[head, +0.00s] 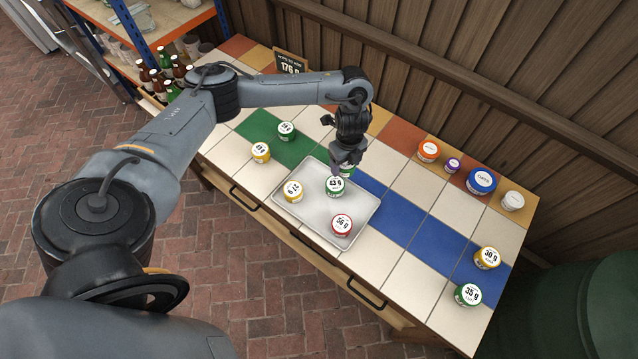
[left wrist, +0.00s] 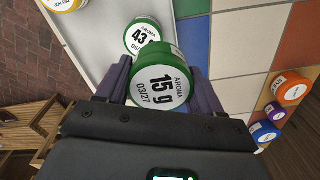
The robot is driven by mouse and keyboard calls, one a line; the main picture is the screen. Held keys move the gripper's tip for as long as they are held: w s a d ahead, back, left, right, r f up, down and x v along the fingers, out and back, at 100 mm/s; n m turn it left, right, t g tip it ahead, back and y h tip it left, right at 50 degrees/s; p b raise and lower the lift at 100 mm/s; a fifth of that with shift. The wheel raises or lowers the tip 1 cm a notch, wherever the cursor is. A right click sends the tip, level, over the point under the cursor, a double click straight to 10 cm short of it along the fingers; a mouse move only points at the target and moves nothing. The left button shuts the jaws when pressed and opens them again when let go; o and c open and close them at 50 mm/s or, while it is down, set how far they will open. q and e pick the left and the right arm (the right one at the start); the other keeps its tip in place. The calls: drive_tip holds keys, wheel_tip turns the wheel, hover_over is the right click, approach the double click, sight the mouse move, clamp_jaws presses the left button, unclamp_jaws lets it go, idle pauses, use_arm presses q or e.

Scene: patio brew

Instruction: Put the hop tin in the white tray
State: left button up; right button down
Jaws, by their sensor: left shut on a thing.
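My left gripper (head: 347,160) is shut on a green tin (head: 347,171). In the left wrist view this held tin (left wrist: 163,85) reads "15 g" and "AROMA" and sits between the two dark fingers. The white tray (head: 311,215) lies on the tiled table. It holds a green 43 g tin (head: 334,186), a yellow tin (head: 293,191) and a red 56 g tin (head: 341,224). The held tin is by the tray's far side, just behind the 43 g tin; its height above the surface is unclear. My right gripper is not in view.
A green tin (head: 286,130) and a yellow tin (head: 261,152) stand left of the tray. A 30 g tin (head: 487,258) and 35 g tin (head: 468,294) stand at the right. Several other tins, including a blue one (head: 481,181), line the back. A sign (head: 290,63) reads 176 g.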

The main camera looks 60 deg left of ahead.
use_arm(q)
drive_tip(key=shift+s+a+f, duration=0.7)
drive_tip(key=shift+s+f, duration=0.05)
drive_tip(key=shift+f, duration=0.2)
drive_tip(key=b, duration=0.1)
hover_over(311, 175)
wheel_tip(311, 175, down, 5)
drive_tip(key=shift+f, duration=0.1)
drive_tip(key=shift+d+f+b, duration=0.1)
drive_tip(key=shift+f+b, duration=0.2)
drive_tip(key=shift+f, duration=1.65)
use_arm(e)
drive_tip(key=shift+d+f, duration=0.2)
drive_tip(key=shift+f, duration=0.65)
use_arm(q)
drive_tip(key=shift+f, duration=0.1)
drive_tip(key=shift+f, duration=0.1)
drive_tip(key=o, duration=0.7)
drive_tip(key=shift+o, duration=0.2)
drive_tip(key=shift+r, duration=0.2)
